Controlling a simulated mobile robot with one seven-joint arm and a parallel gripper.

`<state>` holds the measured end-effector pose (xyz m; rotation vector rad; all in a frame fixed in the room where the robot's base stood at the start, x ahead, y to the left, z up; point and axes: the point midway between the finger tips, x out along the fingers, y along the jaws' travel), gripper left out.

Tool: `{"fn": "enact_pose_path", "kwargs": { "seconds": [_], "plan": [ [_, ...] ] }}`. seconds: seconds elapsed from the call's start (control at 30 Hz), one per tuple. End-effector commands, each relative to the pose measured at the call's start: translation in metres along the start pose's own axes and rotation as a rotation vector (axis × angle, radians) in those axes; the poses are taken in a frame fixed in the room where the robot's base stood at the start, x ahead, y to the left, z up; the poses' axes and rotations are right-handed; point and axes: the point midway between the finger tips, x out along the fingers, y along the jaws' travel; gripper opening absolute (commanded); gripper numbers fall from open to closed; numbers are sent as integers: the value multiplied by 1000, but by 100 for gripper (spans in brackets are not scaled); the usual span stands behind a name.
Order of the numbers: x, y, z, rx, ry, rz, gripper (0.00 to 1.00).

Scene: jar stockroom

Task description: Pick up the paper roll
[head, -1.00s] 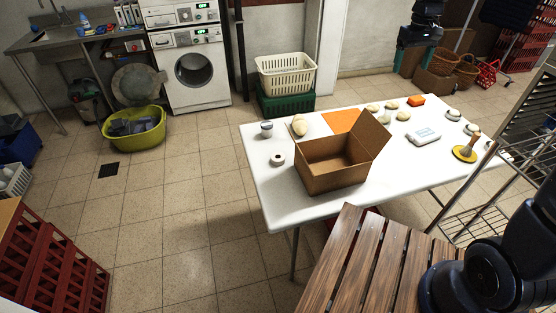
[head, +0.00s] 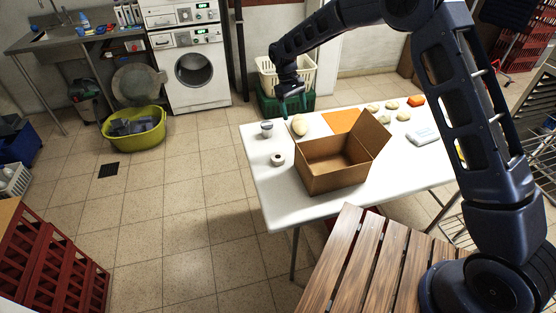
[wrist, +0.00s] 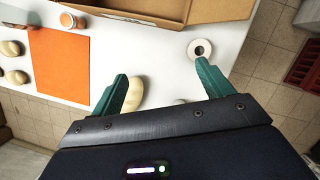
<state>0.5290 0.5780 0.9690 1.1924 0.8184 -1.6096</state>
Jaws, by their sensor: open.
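The paper roll (head: 278,159) is a small white roll with a dark core, standing on end near the left edge of the white table (head: 262,188). In the wrist view the roll (wrist: 191,52) shows just beyond the tip of the right finger, with nothing touching it. My gripper (head: 292,108) is open and empty above the far left part of the table, farther back than the roll. In the wrist view its two teal fingers (wrist: 162,72) are spread wide, with bare table between their tips.
An open cardboard box (head: 325,178) stands right of the roll. A small grey cup (head: 267,131) and an oval beige thing (head: 299,125) are behind it. An orange sheet (head: 341,120) lies at the back.

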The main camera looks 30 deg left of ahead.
Motion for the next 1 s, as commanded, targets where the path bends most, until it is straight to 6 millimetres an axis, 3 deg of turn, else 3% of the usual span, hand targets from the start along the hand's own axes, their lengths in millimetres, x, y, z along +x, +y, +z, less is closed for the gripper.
{"fn": "enact_pose_path", "kwargs": {
  "seconds": [0.03, 0.2, 0.4, 0.57, 1.0],
  "plan": [
    [14, -18, -15, -28, -17, 5, 79],
    [50, -64, -49, -96, -58, 21, 79],
    [72, -91, -67, -135, -81, 31, 79],
    [81, -95, -68, -141, -85, 32, 79],
    [131, -92, -63, -139, -84, 31, 79]
  ]
}}
